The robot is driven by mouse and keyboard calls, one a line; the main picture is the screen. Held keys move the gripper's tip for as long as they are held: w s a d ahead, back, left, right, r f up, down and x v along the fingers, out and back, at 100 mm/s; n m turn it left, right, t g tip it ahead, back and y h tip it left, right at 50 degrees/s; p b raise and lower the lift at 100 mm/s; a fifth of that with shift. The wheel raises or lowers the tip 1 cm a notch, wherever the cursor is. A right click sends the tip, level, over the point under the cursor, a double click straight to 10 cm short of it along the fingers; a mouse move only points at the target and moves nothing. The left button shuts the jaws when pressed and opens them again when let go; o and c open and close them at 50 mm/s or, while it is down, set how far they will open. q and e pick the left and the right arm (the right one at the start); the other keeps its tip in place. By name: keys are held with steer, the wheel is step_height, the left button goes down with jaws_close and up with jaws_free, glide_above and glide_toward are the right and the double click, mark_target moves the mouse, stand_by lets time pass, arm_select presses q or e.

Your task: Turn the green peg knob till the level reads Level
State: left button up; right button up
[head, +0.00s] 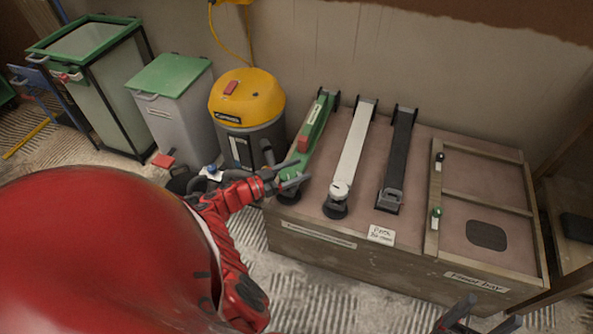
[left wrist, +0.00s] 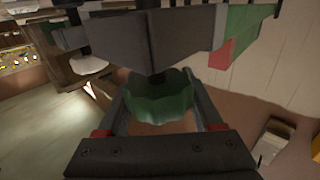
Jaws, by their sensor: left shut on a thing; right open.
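The green lobed knob (left wrist: 158,104) sits between the two fingers of my left gripper in the left wrist view, below a dark grey body. My left gripper (head: 286,184) is shut on this knob, at the front end of a long green bar (head: 317,126) with a red block on it. In the head view the gripper covers the knob. I cannot make out any level reading in either view. My right gripper (head: 488,319) is open and empty at the bottom edge of the head view, in front of the wooden chest.
The wooden chest (head: 393,270) also carries a white bar (head: 353,145), a black bar (head: 399,150), a small label card (head: 381,235) and a framed panel at right. A yellow-topped vacuum (head: 246,97) and green-lidded bins (head: 169,75) stand left.

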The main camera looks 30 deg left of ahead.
arm_select(q)
steer(key=o, duration=1.4)
steer(key=shift+w+d+f, duration=0.1)
steer(key=shift+w, duration=0.05)
steer(key=shift+c, duration=0.2)
steer(key=shift+s+a, duration=0.3)
steer(key=shift+s, duration=0.2)
steer(key=v, duration=0.8)
steer(key=shift+p, duration=0.4)
steer(key=b, duration=0.2)
glide_toward(280, 177)
steer(key=s, duration=0.1)
steer(key=shift+s+a+f, duration=0.1)
steer(key=shift+s+a, duration=0.1)
steer(key=shift+a, duration=0.2)
